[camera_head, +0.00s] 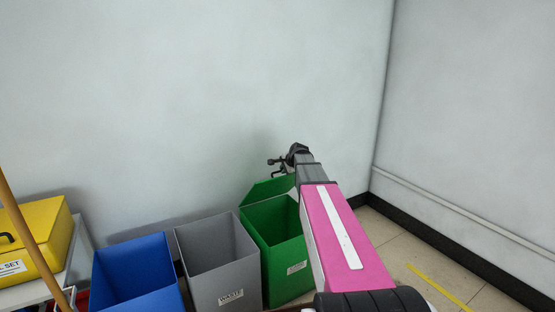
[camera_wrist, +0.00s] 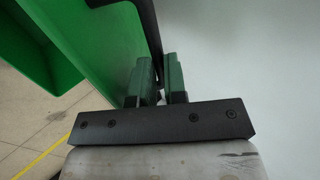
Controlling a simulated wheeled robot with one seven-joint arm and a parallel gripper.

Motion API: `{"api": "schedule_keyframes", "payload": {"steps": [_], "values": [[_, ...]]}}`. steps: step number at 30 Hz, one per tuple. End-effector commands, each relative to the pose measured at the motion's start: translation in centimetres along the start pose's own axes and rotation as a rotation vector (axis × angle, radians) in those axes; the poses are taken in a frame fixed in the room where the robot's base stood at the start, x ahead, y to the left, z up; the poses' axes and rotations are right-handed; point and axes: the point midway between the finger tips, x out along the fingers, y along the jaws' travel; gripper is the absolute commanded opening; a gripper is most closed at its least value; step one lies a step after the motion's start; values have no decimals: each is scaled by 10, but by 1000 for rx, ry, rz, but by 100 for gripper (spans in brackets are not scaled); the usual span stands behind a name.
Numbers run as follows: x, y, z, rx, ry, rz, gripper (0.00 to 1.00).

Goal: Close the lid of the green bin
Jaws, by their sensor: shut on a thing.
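The green bin (camera_head: 272,236) stands at the right end of the row of bins, its top open. Its green lid (camera_head: 267,190) is raised and leans back toward the wall. My arm reaches over the bin's right side, and my gripper (camera_head: 279,166) is at the lid's upper edge. In the wrist view the lid (camera_wrist: 112,45) is a large green panel beside my gripper (camera_wrist: 160,78). The fingers are close together, with a dark edge strip of the lid running between them. The exact contact is partly hidden by the fingers.
A grey waste bin (camera_head: 216,266) and a blue bin (camera_head: 136,276) stand open to the left. A yellow case (camera_head: 38,241) sits on a grey table at far left. A wall (camera_head: 200,100) rises close behind the bins. Floor (camera_head: 405,250) is clear at right.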

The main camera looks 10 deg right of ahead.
Motion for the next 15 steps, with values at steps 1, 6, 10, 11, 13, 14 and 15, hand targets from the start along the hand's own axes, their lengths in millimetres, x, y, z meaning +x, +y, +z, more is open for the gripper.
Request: {"api": "schedule_keyframes", "payload": {"steps": [1,6,10,11,13,14,15], "values": [[-5,17,2,4,0,-28,0],[-4,52,1,1,0,-67,0],[-2,82,1,2,-1,-66,0],[0,90,1,2,-1,-65,0],[3,108,1,2,-2,-65,0],[4,116,1,2,-1,-64,0],[7,126,1,2,-1,-64,0]]}}
